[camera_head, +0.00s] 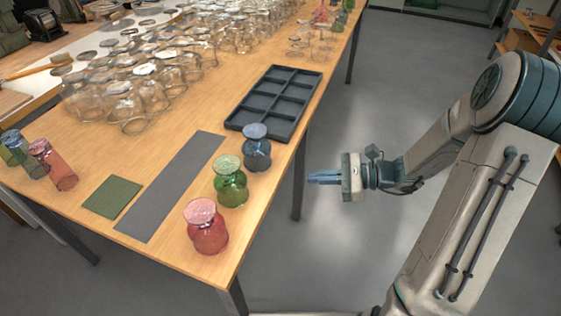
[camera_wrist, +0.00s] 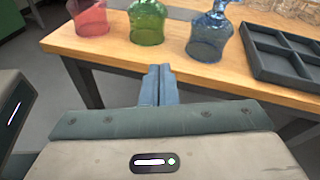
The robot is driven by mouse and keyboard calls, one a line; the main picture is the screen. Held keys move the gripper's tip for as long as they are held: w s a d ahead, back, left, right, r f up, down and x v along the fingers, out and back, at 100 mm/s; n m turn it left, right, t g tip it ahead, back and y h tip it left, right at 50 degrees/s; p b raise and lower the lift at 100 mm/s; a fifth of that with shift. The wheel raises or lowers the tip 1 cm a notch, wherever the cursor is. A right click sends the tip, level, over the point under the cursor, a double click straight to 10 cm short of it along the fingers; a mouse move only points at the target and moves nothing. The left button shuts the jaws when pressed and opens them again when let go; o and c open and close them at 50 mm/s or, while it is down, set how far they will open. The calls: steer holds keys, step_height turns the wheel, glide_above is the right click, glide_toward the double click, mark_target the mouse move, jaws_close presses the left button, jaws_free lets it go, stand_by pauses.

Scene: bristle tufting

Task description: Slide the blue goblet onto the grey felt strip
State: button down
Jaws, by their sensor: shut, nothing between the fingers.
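The blue goblet (camera_head: 256,147) stands on the table near its right edge, in a row with a green and a red goblet. It also shows in the wrist view (camera_wrist: 208,38), beyond my fingers and a little to the right. The grey felt strip (camera_head: 172,186) lies flat on the table to the left of the goblets, and the blue goblet is apart from it. My gripper (camera_head: 312,178) is shut and empty, off the table's right edge, to the right of and below the blue goblet in the head view. Its closed fingers (camera_wrist: 158,85) point toward the table.
The green goblet (camera_head: 230,182) and red goblet (camera_head: 206,227) stand nearer the front. A dark compartment tray (camera_head: 238,122) lies behind the blue goblet. A green mat (camera_head: 112,197) lies left of the strip. Many clear glasses (camera_head: 150,90) crowd the back left.

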mark_target(269, 154)
steer(key=w+d+f+m+t+y+b, duration=0.1)
steer(key=w+d+f+m+t+y, duration=0.15)
steer(key=w+m+t, duration=0.2)
steer(key=shift+h, duration=0.45)
steer(key=x, duration=1.2)
steer(key=shift+w+a+f, duration=0.2)
steer(key=shift+w+a, duration=0.05)
steer(key=shift+a, duration=0.05)
steer(key=shift+w+a, duration=0.1)
steer(key=shift+a, duration=0.15)
